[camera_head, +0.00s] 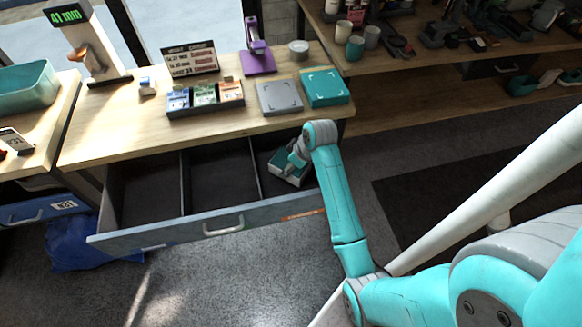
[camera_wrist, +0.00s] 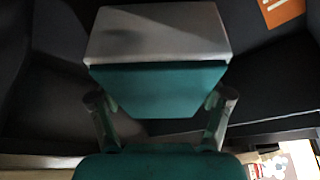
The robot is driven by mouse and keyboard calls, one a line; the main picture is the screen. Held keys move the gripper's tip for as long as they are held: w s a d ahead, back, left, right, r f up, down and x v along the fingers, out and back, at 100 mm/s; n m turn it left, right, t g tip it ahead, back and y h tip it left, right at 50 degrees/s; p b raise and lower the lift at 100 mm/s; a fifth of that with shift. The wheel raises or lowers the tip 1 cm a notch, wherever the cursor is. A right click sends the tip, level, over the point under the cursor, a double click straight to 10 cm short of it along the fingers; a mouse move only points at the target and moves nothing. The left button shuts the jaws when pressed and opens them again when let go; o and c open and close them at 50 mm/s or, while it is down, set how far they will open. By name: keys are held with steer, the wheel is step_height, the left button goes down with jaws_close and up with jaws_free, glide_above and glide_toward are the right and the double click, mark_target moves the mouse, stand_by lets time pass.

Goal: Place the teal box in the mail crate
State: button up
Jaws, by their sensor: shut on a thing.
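My gripper (camera_head: 297,155) reaches down into the right compartment of the open drawer. It is shut on a box with a teal face and a pale grey face (camera_head: 284,171). In the wrist view the held box (camera_wrist: 158,88) sits between the two fingers. Another teal box (camera_head: 325,87), with white corner marks, lies on the table at the right edge, apart from my gripper. I cannot tell for sure which container is the mail crate; a teal bin (camera_head: 24,88) stands at the far left.
The open drawer (camera_head: 170,236) has dark dividers; its left and middle compartments look empty. A grey box (camera_head: 279,97), a card tray (camera_head: 204,96) and a purple stand (camera_head: 257,62) are on the table. Shelves (camera_head: 440,75) stand to the right.

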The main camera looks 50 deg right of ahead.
steer(key=shift+f, duration=0.75)
steer(key=o, duration=1.3)
steer(key=shift+f, duration=0.1)
steer(key=shift+c, duration=0.2)
steer(key=v, duration=1.1)
steer(key=shift+r, duration=0.2)
steer(key=shift+s+r, duration=0.15)
steer(key=shift+r, duration=0.25)
